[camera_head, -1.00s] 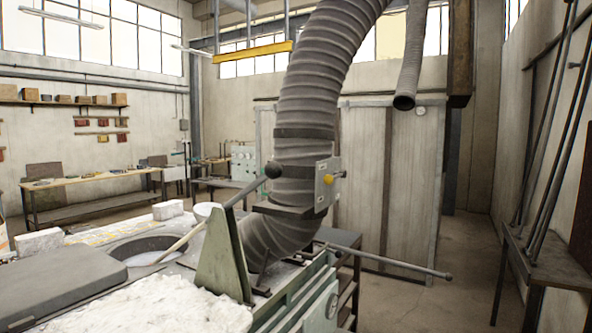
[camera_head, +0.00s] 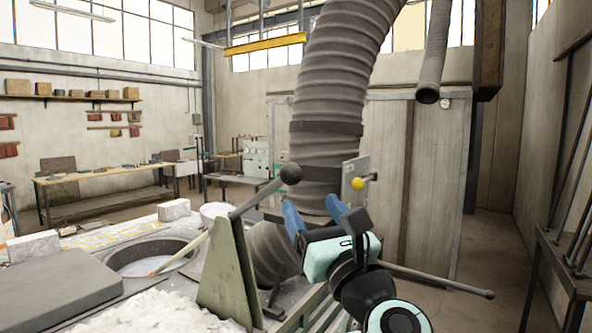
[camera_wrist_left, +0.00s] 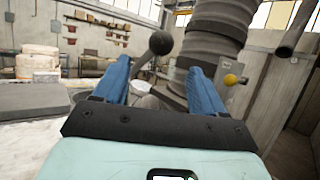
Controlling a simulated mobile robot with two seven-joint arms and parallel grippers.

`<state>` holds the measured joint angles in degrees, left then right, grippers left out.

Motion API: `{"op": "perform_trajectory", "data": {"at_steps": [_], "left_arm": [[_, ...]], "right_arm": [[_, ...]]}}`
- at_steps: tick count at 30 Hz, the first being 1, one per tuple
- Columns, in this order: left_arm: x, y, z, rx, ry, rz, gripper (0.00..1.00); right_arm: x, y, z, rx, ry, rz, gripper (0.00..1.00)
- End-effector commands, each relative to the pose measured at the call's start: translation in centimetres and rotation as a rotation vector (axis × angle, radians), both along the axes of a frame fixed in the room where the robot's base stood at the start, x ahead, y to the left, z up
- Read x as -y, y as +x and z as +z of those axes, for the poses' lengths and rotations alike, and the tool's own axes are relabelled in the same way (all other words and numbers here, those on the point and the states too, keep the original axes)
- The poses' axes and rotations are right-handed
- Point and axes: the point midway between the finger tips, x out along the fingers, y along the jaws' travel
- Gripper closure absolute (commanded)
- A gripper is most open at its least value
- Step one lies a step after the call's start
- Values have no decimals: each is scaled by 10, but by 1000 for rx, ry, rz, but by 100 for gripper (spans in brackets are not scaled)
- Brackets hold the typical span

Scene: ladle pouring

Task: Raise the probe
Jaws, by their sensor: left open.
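The probe is a long tilted rod (camera_head: 202,243). Its pale lower end reaches into the round well (camera_head: 150,256), and its upper end carries a dark ball knob (camera_head: 291,173). A green wedge-shaped bracket (camera_head: 229,275) supports it partway. My left gripper (camera_head: 315,208) is open and empty, its blue fingers below and right of the knob in the head view. In the left wrist view the knob (camera_wrist_left: 161,42) shows in the gap between the open fingers (camera_wrist_left: 160,70), ahead of them and not touching. My right gripper is not in view.
A thick ribbed duct (camera_head: 330,110) rises just behind my left gripper. A plate with a yellow knob (camera_head: 357,183) is fixed to it. A grey bar (camera_head: 440,280) sticks out to the right. A grey lid (camera_head: 60,298) and white blocks (camera_head: 174,209) lie around the well.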

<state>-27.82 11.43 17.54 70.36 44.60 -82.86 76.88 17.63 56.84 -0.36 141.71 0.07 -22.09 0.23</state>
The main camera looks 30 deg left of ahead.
Motion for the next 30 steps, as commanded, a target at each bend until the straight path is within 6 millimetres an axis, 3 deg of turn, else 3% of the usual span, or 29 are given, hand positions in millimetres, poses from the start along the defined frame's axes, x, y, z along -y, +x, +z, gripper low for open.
{"op": "perform_trajectory", "data": {"at_steps": [6, 15, 29, 30], "left_arm": [[-35, 29, 26, 3, 3, 6, 29], [-69, 59, 43, 2, 5, 3, 29], [-78, 66, 43, -3, 5, 1, 29], [-78, 66, 43, -3, 5, 1, 42]], "right_arm": [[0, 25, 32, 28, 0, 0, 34], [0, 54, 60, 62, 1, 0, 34], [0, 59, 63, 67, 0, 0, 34], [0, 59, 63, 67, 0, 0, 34]]}}
